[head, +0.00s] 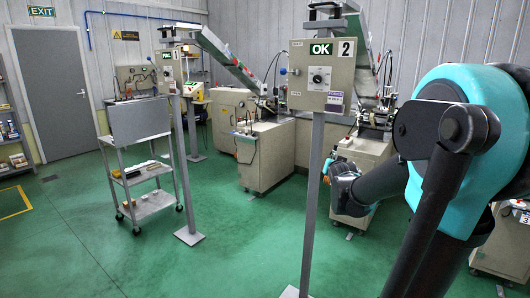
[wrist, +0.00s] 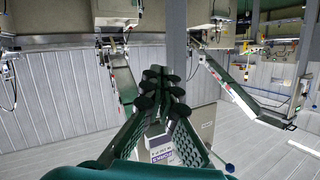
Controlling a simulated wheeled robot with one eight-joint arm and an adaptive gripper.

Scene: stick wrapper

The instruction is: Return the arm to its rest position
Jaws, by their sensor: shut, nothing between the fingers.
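My gripper (wrist: 161,95) shows in the wrist view, its two green-meshed fingers drawn together at dark tips, with nothing between them. Behind the fingers, the wrist view shows a control box (wrist: 196,122) upside down, with a purple-and-white label. In the head view my teal and black arm (head: 470,95) fills the right side, bent at the elbow. The fingertips cannot be made out in the head view.
A control box marked 2 (head: 318,75) stands on a grey post near my arm. Another post (head: 183,150) is further left. Stick wrapping machines (head: 265,155) line the back. A grey trolley (head: 142,130) stands at left. Green floor (head: 120,255) is open at front left.

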